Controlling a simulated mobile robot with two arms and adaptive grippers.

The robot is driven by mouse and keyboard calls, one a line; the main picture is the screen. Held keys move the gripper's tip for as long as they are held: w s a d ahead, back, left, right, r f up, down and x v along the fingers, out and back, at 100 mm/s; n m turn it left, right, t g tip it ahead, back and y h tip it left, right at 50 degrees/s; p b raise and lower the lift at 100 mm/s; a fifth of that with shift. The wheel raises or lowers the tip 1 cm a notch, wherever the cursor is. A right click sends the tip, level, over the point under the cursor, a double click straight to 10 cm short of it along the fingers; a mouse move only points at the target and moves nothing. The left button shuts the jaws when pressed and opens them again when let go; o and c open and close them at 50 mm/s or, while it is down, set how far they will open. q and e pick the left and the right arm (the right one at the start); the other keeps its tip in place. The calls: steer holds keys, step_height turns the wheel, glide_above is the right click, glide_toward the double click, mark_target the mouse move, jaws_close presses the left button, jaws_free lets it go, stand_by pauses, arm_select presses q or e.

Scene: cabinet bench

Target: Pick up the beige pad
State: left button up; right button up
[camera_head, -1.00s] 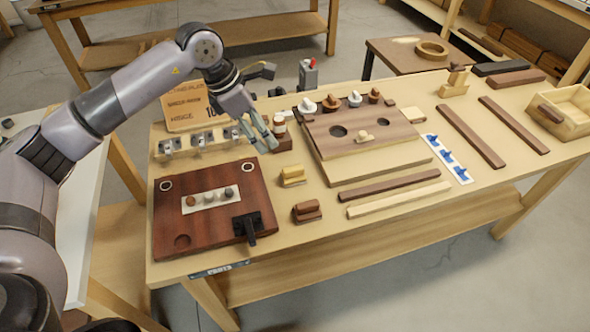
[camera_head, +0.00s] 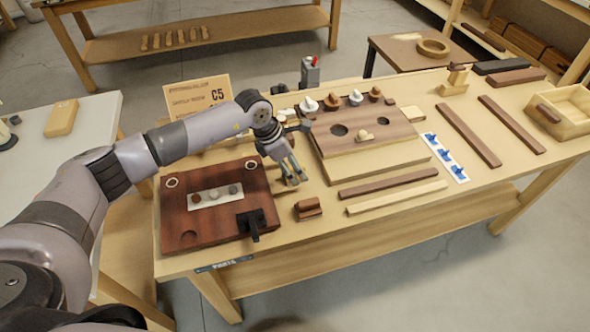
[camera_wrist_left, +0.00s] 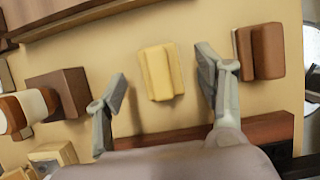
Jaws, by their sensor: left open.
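The beige pad (camera_wrist_left: 160,72), a small pale-yellow block with a raised ridge, lies on the bench in the left wrist view, between my two fingers in the picture. There is a gap on both sides of it. My left gripper (camera_head: 293,182) is open and empty. In the head view it points down over the bench, right of the dark red board, and it hides most or all of the pad. I cannot tell the height of the fingertips above the bench. My right gripper is out of view.
A similar brown block (camera_head: 307,209) sits close by; it also shows in the left wrist view (camera_wrist_left: 262,50). A dark red board (camera_head: 180,212) with a black clamp is to the left. A holed wooden board (camera_head: 400,155) and long strips lie to the right.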

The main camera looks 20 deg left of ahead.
arm_select(q)
steer(key=shift+x, duration=0.95)
steer(key=shift+c, duration=0.2)
steer(key=shift+r, duration=0.1)
steer(key=c, duration=1.2)
